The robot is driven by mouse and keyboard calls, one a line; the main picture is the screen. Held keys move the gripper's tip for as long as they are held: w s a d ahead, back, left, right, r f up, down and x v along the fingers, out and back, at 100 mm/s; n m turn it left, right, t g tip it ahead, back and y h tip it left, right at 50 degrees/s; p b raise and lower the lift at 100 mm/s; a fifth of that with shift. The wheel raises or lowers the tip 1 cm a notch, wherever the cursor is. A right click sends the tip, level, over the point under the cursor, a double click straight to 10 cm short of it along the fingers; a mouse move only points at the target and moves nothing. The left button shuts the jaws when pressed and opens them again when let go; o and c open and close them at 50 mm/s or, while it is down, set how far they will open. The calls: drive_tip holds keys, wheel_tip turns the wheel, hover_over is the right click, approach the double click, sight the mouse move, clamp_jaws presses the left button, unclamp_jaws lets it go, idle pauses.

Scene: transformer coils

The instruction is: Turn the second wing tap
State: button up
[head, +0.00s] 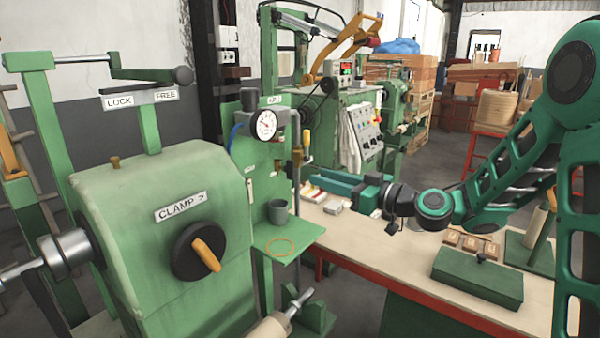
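I cannot tell which part is the second wing tap. A black round knob with an orange wing-like handle (206,255) sits on the front of the green machine housing (160,190), below a "CLAMP >" label. The orange handle slants down to the right. Small brass fittings show on top of the housing (115,162) and on the green post (277,165). My gripper (391,226) is at the end of my arm at the right, above the bench and well apart from the knob. It is small and dark, and its fingers cannot be made out.
A lever is beside the "LOCK FREE" plate (140,99). The bench (400,262) bears a green box (478,275) and small blocks.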

sight(294, 169)
drive_tip(key=x, duration=0.9)
drive_tip(key=shift+w+a, duration=0.1)
drive_tip(key=shift+a, duration=0.1)
clamp_jaws()
drive_tip(key=shift+a, duration=0.1)
